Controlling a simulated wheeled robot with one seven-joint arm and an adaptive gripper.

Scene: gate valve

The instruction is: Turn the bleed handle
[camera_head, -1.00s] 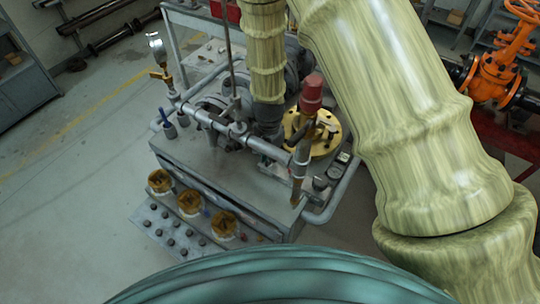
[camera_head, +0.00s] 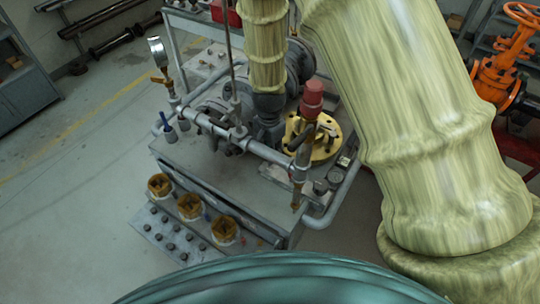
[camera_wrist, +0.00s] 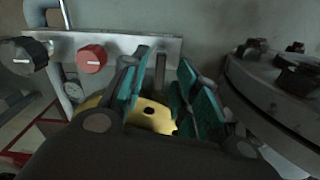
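I cannot tell for sure which part is the bleed handle. A small orange lever (camera_head: 160,79) sits on the pipe fitting below the round gauge (camera_head: 157,50) at the bench's left end. My gripper shows in the wrist view (camera_wrist: 162,88), with its teal finger pads spread apart. A dark upright post stands in the gap between them, and I cannot tell whether they touch it. The yellow flange (camera_wrist: 150,116) lies beyond and below the fingers; it also shows in the head view (camera_head: 326,150). In the head view my gripper is dark and mostly hidden among the pipes.
A red-capped fitting (camera_head: 312,98) stands by the flange. A pipe rail (camera_head: 220,128) runs across the bench (camera_head: 225,180). In the wrist view, a red knob (camera_wrist: 92,58) and black knob (camera_wrist: 23,56) are left, a round grey cover (camera_wrist: 275,95) right. Open floor (camera_head: 70,210) lies left.

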